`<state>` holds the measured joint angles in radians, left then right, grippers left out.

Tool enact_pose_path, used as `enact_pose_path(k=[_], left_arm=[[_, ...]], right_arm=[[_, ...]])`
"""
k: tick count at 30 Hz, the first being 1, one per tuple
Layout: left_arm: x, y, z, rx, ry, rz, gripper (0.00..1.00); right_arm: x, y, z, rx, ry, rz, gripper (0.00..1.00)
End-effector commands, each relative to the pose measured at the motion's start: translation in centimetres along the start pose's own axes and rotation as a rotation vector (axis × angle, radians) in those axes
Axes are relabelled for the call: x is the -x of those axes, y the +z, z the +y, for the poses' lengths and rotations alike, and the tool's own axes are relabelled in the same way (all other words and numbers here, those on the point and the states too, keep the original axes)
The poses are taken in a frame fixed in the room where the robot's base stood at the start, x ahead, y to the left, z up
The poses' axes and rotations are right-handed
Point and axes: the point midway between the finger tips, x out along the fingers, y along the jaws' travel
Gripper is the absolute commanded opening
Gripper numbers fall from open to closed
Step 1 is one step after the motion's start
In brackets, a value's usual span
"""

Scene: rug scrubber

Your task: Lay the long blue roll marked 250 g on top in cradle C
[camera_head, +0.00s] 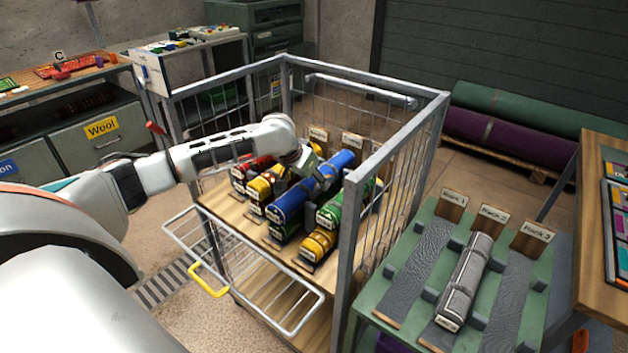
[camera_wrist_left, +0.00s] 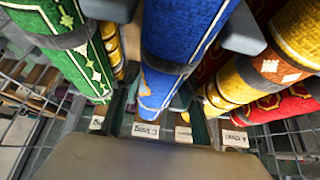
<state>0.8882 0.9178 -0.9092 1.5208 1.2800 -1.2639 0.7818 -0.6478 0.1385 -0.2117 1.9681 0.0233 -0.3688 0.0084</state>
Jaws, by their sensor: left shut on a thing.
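My left gripper (camera_head: 308,172) reaches over the front of the wire cart and is shut on a long blue roll (camera_head: 291,203). In the left wrist view the blue roll (camera_wrist_left: 180,35) runs between the two dark fingers. The roll lies above a dark green roll (camera_head: 283,231) in the cart; I cannot tell whether they touch. Its 250 g mark is not readable. A tag reading C (camera_wrist_left: 146,130) shows beyond the roll in the wrist view. The right gripper is not in view.
Yellow (camera_head: 258,187) and red rolls lie left of the blue roll, green (camera_head: 330,212) and yellow ones right. The cart's grey frame (camera_head: 350,235) rises around them. A green rack (camera_head: 398,280) on the right holds a grey roll (camera_head: 466,275) in its middle place.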

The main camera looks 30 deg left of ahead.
Motion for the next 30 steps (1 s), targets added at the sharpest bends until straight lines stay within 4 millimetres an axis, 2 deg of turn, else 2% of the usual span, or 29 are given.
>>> enact_pose_path(k=[2,3,5,17,23,30], left_arm=[[0.0,0.0,0.0,0.000,0.000,0.001,0.14],[-0.1,0.1,0.0,0.000,0.000,0.000,0.45],[-0.1,0.1,0.0,0.000,0.000,0.000,0.59],[0.2,0.0,0.0,0.000,0.000,0.000,0.59],[3.1,-0.2,-0.1,-0.002,-0.001,0.002,0.59],[8.1,-0.2,-0.1,-0.002,-0.002,0.003,0.59]], right_arm=[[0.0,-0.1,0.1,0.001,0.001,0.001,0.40],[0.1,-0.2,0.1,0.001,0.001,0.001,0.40],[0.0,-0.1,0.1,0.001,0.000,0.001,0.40],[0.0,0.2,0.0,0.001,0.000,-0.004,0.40],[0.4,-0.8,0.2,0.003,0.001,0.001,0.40],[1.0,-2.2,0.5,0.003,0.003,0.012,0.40]])
